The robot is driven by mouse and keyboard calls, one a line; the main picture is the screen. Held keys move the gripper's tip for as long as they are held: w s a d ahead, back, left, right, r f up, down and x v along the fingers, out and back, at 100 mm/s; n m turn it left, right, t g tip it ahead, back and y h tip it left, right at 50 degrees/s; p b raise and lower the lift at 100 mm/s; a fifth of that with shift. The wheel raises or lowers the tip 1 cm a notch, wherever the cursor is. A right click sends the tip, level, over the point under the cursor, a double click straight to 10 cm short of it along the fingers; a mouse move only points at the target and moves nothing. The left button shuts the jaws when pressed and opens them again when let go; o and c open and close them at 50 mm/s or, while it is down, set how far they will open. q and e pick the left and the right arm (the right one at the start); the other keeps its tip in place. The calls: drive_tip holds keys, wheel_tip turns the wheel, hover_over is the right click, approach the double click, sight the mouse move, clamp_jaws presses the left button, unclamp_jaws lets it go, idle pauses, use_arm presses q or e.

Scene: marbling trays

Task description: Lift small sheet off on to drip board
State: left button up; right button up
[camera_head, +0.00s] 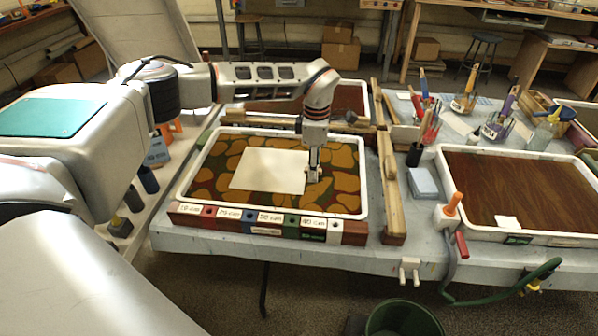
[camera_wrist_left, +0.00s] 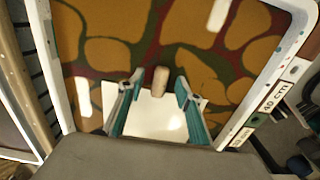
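A white rectangular sheet (camera_head: 268,170) lies flat on the orange, green and dark red marbled surface in the left front tray (camera_head: 190,176). My left gripper (camera_head: 313,178) points down at the sheet's right edge. In the left wrist view, its teal-lined fingers (camera_wrist_left: 158,90) are apart, with the white sheet (camera_wrist_left: 150,122) showing between and below them. A short beige peg-like piece (camera_wrist_left: 160,80) shows near the fingertips; I cannot tell what it is fixed to. Contact with the sheet is unclear. My right gripper is not in view. I cannot clearly identify a drip board.
Wooden rails (camera_head: 390,185) run along the tray's right side. Labelled coloured blocks (camera_head: 268,222) line its front. A brown tray (camera_head: 520,190) at right holds a small white piece (camera_head: 508,222).

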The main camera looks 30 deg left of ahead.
use_arm(q)
drive_tip(key=shift+r, duration=0.1)
drive_tip(key=c, duration=0.9)
